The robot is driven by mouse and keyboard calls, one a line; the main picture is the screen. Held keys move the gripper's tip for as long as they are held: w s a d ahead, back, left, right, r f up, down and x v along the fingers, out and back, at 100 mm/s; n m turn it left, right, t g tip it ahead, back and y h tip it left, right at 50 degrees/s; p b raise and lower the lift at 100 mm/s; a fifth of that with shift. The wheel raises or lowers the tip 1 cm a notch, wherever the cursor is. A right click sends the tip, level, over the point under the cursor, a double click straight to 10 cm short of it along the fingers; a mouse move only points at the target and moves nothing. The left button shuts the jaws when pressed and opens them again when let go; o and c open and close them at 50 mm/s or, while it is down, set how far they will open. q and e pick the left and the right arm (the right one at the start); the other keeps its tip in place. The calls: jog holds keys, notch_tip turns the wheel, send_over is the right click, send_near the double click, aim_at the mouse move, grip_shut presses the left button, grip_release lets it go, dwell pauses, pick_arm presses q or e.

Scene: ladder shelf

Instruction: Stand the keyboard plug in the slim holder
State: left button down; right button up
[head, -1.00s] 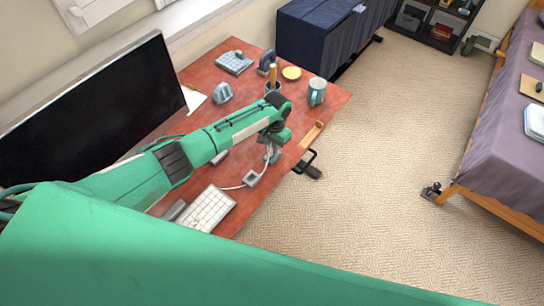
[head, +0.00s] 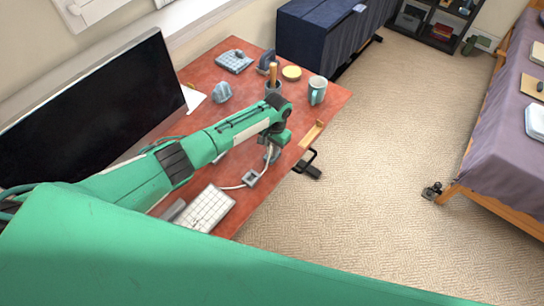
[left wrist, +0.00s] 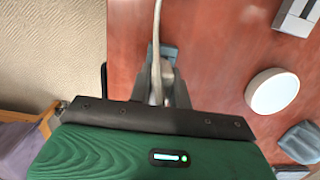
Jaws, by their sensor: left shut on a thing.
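My left gripper (head: 273,150) is low over the right part of the red desk. In the left wrist view its fingers (left wrist: 161,88) are shut on the keyboard plug, mostly hidden between them. The plug's pale cable (left wrist: 157,25) runs up from the fingers. In the head view the cable (head: 264,172) loops past a small grey square block (head: 251,178) to the white keyboard (head: 207,209). A blue-grey piece (left wrist: 169,51), perhaps the slim holder, shows just behind the fingers. I cannot tell whether the plug is in it. My right gripper is out of view.
A monitor (head: 90,110) stands at the left. A mug (head: 317,90), a pencil cup (head: 273,87), a yellow disc (head: 292,73) and a blue-grey object (head: 222,92) stand farther back. A wooden piece (head: 312,135) lies at the right edge. A white round object (left wrist: 272,92) is beside the gripper.

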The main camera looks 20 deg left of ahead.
pick_arm(q)
jog(key=shift+f+b, duration=0.4)
jog(key=shift+f, duration=0.25)
jog(key=c, duration=1.2)
grip_release()
jog(key=shift+r, duration=0.1)
notch_tip(320, 180, up, 9)
jog(key=p, duration=0.9)
